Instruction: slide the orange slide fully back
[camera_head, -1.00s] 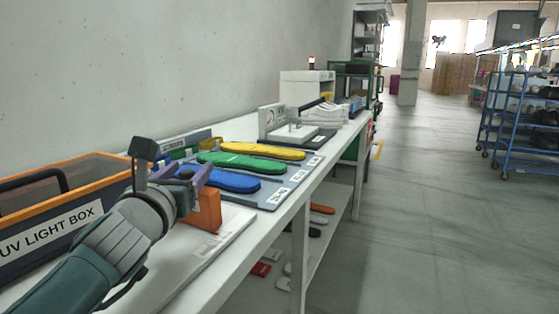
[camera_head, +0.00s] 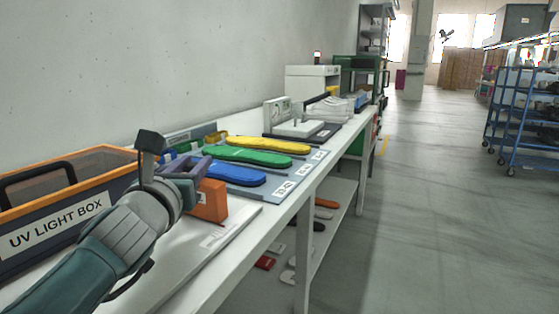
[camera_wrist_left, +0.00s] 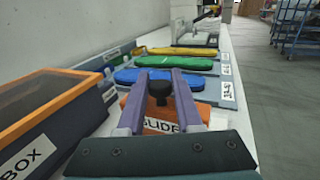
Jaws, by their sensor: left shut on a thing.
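The orange slide (camera_head: 209,203) sits on a white board (camera_head: 226,233) on the bench. In the left wrist view the slide (camera_wrist_left: 137,108) carries a label partly hidden by my fingers, and a black knob (camera_wrist_left: 160,89) stands up from it. My left gripper (camera_head: 197,168) is over the slide, with its purple fingers on either side of the knob, shut on it. The fingers also show in the left wrist view (camera_wrist_left: 159,80). My right gripper is not in view.
The UV light box (camera_head: 60,222) with an orange rim stands close left of my left arm. Blue (camera_head: 236,176), green (camera_head: 255,157) and yellow (camera_head: 270,145) insoles lie beyond the slide. A white-based device (camera_head: 300,128) stands farther along. The aisle at right is clear.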

